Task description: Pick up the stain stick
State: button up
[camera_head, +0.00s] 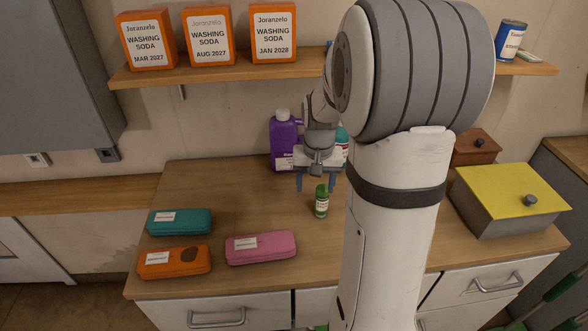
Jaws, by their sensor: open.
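A small green cylinder with a white label (321,203) stands upright on the wooden counter; it looks like the stain stick, though its label is too small to read. My gripper (316,184) is open and empty, pointing down. Its two fingers appear just above and behind the green cylinder in the picture, one to each side of its top. I cannot tell the exact gap in depth. My arm hides part of the counter to the right.
A purple bottle (284,140) and a partly hidden teal bottle (342,134) stand behind my gripper. Teal (180,222), orange (174,261) and pink (260,248) cases lie left. A yellow-lidded box (510,200) stands right. Orange washing soda boxes (210,38) line the shelf (225,71).

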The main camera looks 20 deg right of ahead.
aim_at(323, 187)
jog(key=shift+m+g, duration=0.3)
jog(key=shift+m, duration=0.3)
jog(key=w+d+f, duration=0.1)
jog(key=d, duration=0.1)
jog(key=w+d+f+p, duration=0.1)
jog(key=f, duration=0.1)
jog(key=shift+w+d, duration=0.35)
jog(key=shift+w, duration=0.05)
jog(key=shift+w+f+p, duration=0.15)
jog(key=shift+f+p, duration=0.7)
jog(key=shift+f, duration=3)
jog(key=c, duration=1.1)
